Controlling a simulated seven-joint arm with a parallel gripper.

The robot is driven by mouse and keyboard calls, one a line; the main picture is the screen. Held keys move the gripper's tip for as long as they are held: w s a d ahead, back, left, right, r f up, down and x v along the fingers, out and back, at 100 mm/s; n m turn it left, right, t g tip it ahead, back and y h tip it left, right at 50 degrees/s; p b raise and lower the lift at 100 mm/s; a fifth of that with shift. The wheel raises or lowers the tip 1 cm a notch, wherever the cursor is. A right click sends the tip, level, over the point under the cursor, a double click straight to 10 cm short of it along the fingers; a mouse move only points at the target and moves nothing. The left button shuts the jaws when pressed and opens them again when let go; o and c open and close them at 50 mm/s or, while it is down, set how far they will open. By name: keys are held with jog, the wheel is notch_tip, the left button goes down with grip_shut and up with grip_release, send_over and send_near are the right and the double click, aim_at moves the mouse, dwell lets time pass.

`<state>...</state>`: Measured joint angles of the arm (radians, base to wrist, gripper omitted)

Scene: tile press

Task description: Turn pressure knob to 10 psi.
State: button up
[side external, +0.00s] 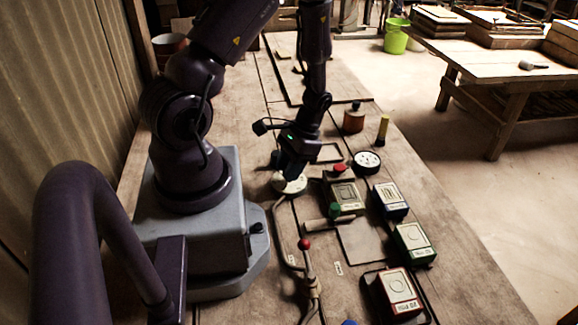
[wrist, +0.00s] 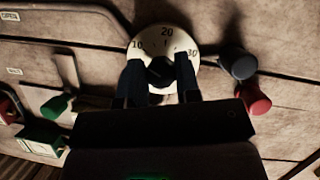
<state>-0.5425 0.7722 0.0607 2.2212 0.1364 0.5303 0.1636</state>
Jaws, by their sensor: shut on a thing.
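The pressure knob is a dark grip (wrist: 160,72) in the middle of a round cream dial (wrist: 167,38), which carries the numbers 10, 20 and 30. In the wrist view, 10 is at the upper left, 20 at the top and 30 at the upper right. My gripper (wrist: 161,78) has one dark finger on each side of the knob and is shut on it. The fingers and palm hide the lower dial. I cannot tell which number the knob points to. In the side view my gripper (side external: 291,176) points down onto the dial (side external: 288,186).
A red button (side external: 339,168) and a green knob (side external: 335,210) stand by a framed tile (side external: 345,196) right of the dial. A red-balled lever (side external: 304,244) rises in front. Blue (side external: 391,200), green (side external: 413,238) and red (side external: 399,288) blocks lie along the right.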

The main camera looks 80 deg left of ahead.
dwell(0.4)
jog(key=o, duration=0.9)
jog(key=shift+r, duration=0.1)
jog(key=v, duration=1.3)
jog(key=shift+d, duration=0.1)
